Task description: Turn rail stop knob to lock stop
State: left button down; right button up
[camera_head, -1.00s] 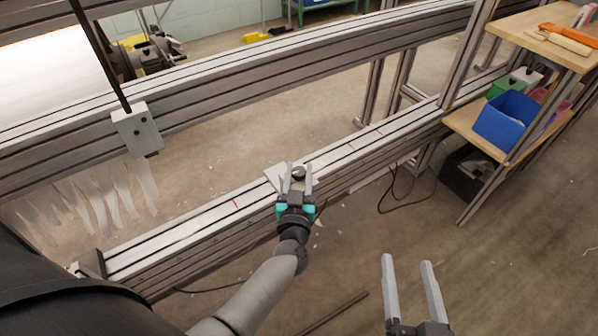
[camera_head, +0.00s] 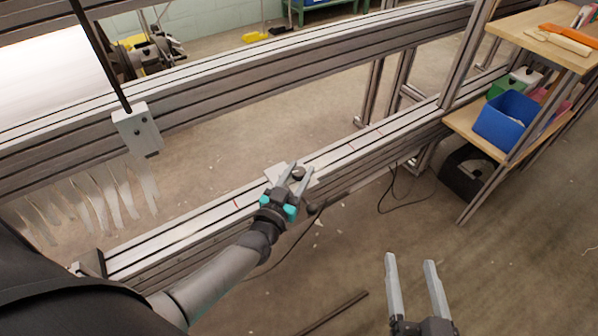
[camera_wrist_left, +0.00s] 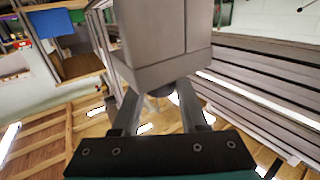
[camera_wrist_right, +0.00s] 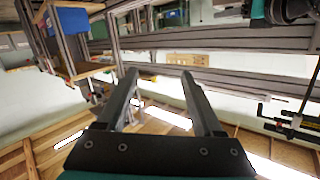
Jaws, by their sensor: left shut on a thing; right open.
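The rail stop (camera_head: 277,173) is a small pale grey plate-like piece on the lower metal rail (camera_head: 230,207). Its dark round knob (camera_head: 298,172) sits on top. My left gripper (camera_head: 293,175) is shut on the knob, with one finger on each side and the fingers slanting up and right. In the left wrist view, a large grey block (camera_wrist_left: 160,45) fills the top centre beyond the fingers and hides much of the grip. My right gripper (camera_head: 412,262) is open and empty over the floor at the lower right. Its open fingers also show in the right wrist view (camera_wrist_right: 158,85).
An upper rail (camera_head: 250,75) runs behind the lower one, with a grey block (camera_head: 137,130) hanging at its left. Pale strips (camera_head: 95,200) hang below. A wooden shelf with a blue bin (camera_head: 505,120) stands at the right. Floor around my right gripper is mostly clear.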

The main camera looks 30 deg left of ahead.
pick_arm(q)
jog(key=m+h, duration=0.2)
jog(key=shift+a+h, duration=0.15)
jog(key=shift+h, duration=0.25)
jog(key=m+h, duration=0.1)
jog(key=h, duration=0.1)
jog(key=shift+m+g+h, duration=0.3)
jog(key=shift+m+h, duration=0.1)
jog(key=m+g+h, duration=0.1)
jog(key=m+h, duration=0.1)
jog(key=h, duration=0.1)
jog(key=shift+w+m+g+h, duration=0.1)
jog(key=shift+m+g+h, duration=0.2)
jog(key=shift+h, duration=0.1)
jog(key=shift+m+g+h, duration=1.6)
jog(key=shift+h, duration=0.5)
pick_arm(e)
jog(key=shift+s+a+r+t, duration=0.3)
jog(key=shift+s+a+t, duration=0.05)
jog(key=shift+s+t, duration=0.15)
pick_arm(q)
jog(key=shift+m+g+h, duration=0.5)
jog(key=shift+g, duration=0.1)
jog(key=shift+c, duration=2.2)
grip_release()
